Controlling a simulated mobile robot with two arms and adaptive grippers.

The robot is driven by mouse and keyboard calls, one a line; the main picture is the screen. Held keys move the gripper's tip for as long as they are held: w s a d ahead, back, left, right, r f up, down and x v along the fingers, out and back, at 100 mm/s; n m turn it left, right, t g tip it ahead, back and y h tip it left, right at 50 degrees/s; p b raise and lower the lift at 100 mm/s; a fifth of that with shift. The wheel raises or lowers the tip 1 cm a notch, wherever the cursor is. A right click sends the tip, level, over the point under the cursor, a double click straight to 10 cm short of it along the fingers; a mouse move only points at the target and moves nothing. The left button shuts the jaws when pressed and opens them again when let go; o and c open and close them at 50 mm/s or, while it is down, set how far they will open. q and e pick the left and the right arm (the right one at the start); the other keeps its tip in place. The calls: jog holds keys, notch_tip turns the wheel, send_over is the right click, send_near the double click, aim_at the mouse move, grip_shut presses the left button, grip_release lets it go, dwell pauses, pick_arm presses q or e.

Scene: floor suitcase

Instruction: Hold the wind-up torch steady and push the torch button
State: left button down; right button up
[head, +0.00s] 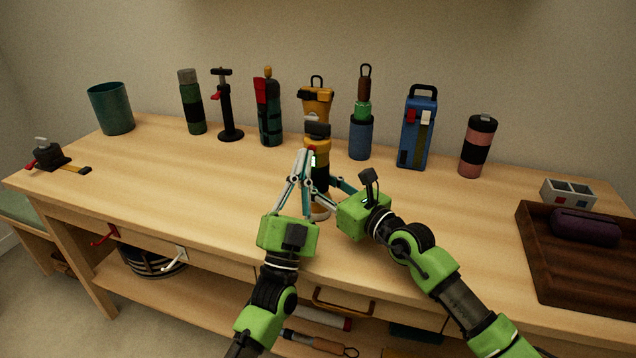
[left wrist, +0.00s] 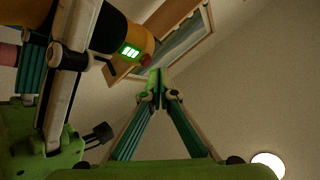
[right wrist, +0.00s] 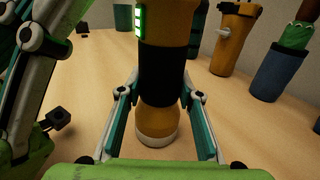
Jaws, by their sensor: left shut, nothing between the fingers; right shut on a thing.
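The wind-up torch (head: 319,142), yellow with black bands and a pale base, stands upright on the workbench. My right gripper (head: 326,181) is shut around its body. In the right wrist view a finger lies on each side of the torch (right wrist: 161,69). A lit green indicator (left wrist: 130,51) shows on the torch, with a small red button (left wrist: 147,59) beside it. My left gripper (head: 307,156) is shut and empty, its tips close to the button side; the left wrist view shows the closed tips (left wrist: 155,76) just by the button. Contact cannot be told.
Behind the torch stand a yellow lantern (head: 317,103), a blue box-shaped lamp (head: 416,130) and several bottles and tools. A wooden tray (head: 560,262) with a purple case (head: 585,228) is at the right. The bench (head: 190,180) is clear left of the torch.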

pick_arm(q)
jog(key=shift+w, duration=0.15)
dwell(0.4)
jog(key=shift+w+d, duration=0.15)
jog(key=shift+w, duration=0.1)
jog(key=shift+w+d, duration=0.1)
jog(key=shift+w, duration=0.15)
dwell(0.5)
jog(key=shift+s+a+y, duration=0.3)
jog(key=shift+s, duration=0.35)
jog(key=s+a, duration=0.2)
jog(key=s, duration=0.3)
jog(key=shift+s+a, duration=0.15)
jog(key=shift+s, duration=0.15)
